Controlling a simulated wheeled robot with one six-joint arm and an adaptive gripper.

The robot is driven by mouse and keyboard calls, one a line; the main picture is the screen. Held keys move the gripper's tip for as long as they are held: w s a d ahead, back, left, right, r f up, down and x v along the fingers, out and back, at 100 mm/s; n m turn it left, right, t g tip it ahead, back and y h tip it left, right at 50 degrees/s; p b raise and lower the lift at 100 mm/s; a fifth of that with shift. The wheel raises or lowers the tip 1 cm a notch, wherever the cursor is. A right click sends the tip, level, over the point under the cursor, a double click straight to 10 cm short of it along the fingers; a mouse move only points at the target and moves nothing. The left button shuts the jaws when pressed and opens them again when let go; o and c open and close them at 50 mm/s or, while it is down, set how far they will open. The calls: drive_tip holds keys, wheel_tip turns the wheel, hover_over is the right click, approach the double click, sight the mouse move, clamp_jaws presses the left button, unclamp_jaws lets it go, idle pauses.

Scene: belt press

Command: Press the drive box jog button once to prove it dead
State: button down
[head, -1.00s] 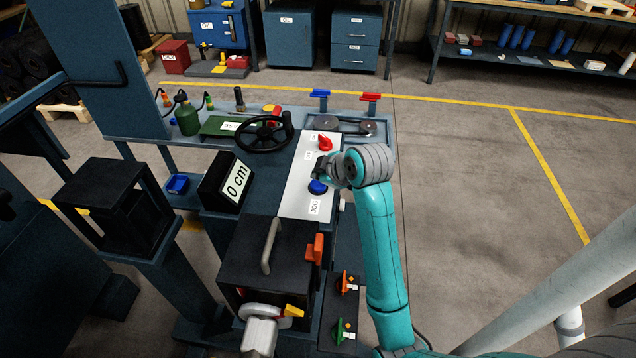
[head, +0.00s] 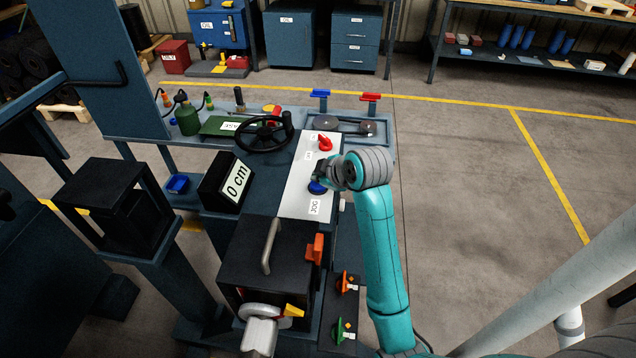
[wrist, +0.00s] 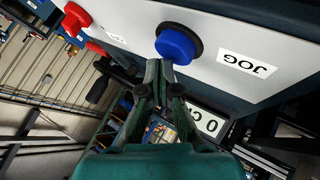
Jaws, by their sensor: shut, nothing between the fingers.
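The blue jog button (head: 316,188) sits on the sloping white panel (head: 296,205), above a JOG label (head: 314,207). In the wrist view the round blue button (wrist: 176,43) stands in a black collar, with the JOG label (wrist: 246,64) to its right. My gripper (head: 318,176) is shut and empty at the button, partly covering it in the head view. In the wrist view my gripper's fingertips (wrist: 159,68) are at the button's lower edge. I cannot tell whether they touch it.
A red switch (head: 325,144) is farther up the same panel. A black handwheel (head: 264,134) and a 0 cm display (head: 236,182) stand to the left. A dark box with a grey handle (head: 270,246) is in front. Open floor lies to the right.

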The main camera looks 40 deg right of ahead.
drive_tip(key=shift+f, duration=0.55)
idle(0.9)
drive_tip(key=shift+r, duration=0.95)
drive_tip(key=shift+r, duration=2.5)
